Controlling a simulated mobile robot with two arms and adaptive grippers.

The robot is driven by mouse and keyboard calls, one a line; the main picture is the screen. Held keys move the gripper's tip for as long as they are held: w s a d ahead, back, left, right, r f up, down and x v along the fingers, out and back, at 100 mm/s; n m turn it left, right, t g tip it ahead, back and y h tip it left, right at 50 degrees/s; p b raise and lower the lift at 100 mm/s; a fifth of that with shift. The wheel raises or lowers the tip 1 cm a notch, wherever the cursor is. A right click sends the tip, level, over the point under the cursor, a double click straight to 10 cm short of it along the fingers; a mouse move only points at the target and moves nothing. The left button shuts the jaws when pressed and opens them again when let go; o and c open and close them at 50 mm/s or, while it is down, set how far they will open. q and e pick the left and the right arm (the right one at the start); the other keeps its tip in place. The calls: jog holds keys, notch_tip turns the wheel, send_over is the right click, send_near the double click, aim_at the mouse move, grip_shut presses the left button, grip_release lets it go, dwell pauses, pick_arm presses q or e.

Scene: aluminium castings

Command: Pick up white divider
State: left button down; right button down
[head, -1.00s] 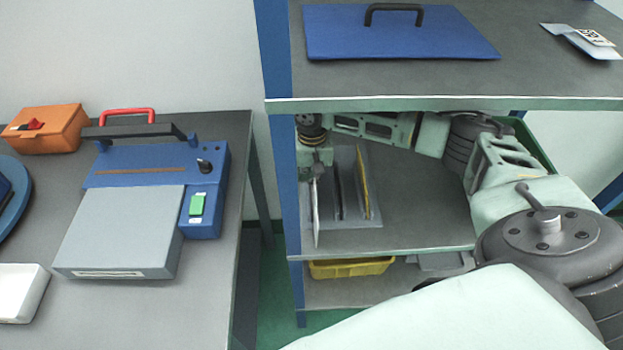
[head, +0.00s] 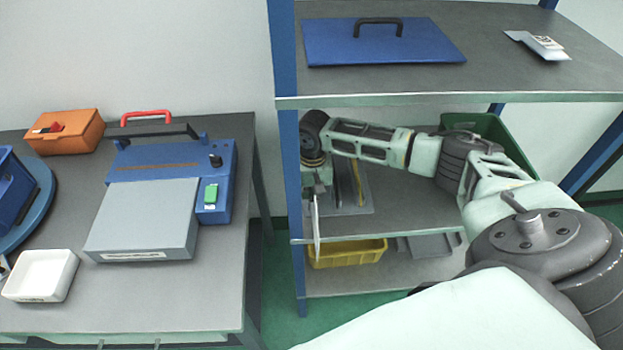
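The white divider (head: 317,228) is a thin upright panel at the left end of the middle shelf (head: 400,212), seen nearly edge-on. Its lower end overlaps the shelf's front edge. My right gripper (head: 318,188) reaches in from the right and appears shut on the divider's upper part; the fingers are small and partly hidden by the wrist. A grey divider rack (head: 362,204) with a yellow divider (head: 359,184) stands just right of it, partly covered by my arm. My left gripper is not in view.
A blue shelf post (head: 287,130) stands close left of the divider. The top shelf (head: 400,98) is above my forearm. A yellow bin (head: 347,254) sits below, and a green crate (head: 490,130) behind my arm. A table (head: 200,290) with a blue-grey device is at left.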

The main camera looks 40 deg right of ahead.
jog(key=shift+a+f, duration=0.1)
jog(key=c, duration=1.4)
grip_release()
notch_tip(320, 180, up, 8)
jog(key=shift+f, duration=0.2)
jog(key=shift+w, duration=0.1)
